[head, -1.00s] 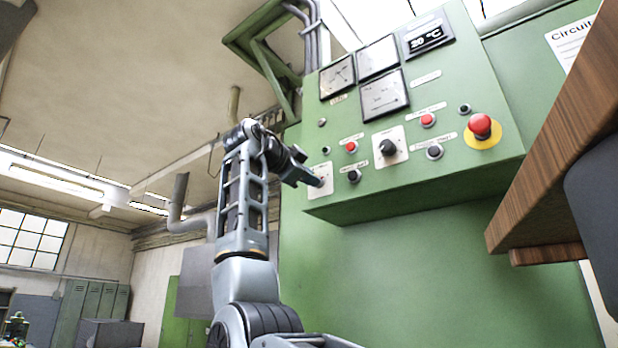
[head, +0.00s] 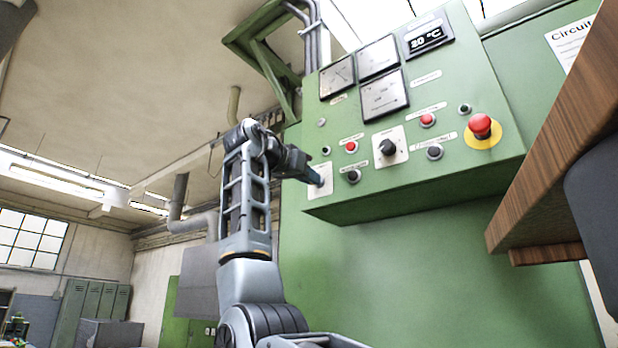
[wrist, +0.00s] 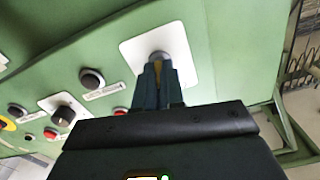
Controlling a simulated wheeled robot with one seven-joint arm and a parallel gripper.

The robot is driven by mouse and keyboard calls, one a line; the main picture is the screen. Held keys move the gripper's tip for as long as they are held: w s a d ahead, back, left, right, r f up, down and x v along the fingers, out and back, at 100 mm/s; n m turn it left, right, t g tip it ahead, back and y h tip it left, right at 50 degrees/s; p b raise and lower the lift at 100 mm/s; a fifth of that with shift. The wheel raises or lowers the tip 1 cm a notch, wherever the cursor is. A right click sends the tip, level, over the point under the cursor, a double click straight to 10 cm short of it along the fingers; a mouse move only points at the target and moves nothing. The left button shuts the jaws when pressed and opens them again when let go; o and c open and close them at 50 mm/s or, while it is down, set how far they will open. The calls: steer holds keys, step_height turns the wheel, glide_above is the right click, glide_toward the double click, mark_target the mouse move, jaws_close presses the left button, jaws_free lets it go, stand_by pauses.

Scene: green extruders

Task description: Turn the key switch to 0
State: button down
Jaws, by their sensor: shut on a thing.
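The key switch sits on a white plate (head: 325,188) at the lower left corner of the green control panel (head: 440,185). My gripper (head: 318,179) reaches it from the left, with its fingertips at the plate. In the wrist view my gripper (wrist: 160,68) is shut on the key (wrist: 158,64), a small yellowish piece between the fingers. The round grey switch body (wrist: 159,54) shows just past the fingertips on the white plate (wrist: 187,60). The fingers hide most of the key, so I cannot read its position or the marks.
Right of the plate are black buttons (head: 354,176), red buttons (head: 351,147), a black rotary knob (head: 388,147) and a red emergency stop (head: 481,125). Gauges and a temperature display (head: 425,38) sit above. A wooden board (head: 550,150) juts in at the right.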

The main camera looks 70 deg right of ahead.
steer(key=shift+f+n, duration=0.15)
steer(key=shift+n, duration=0.85)
steer(key=c, duration=1.2)
jaws_free()
steer(key=shift+c, duration=0.2)
steer(key=b+v, duration=0.2)
steer(key=v, duration=0.5)
steer(key=shift+w+a, duration=0.15)
steer(key=shift+a, duration=0.2)
steer(key=shift+w, duration=0.1)
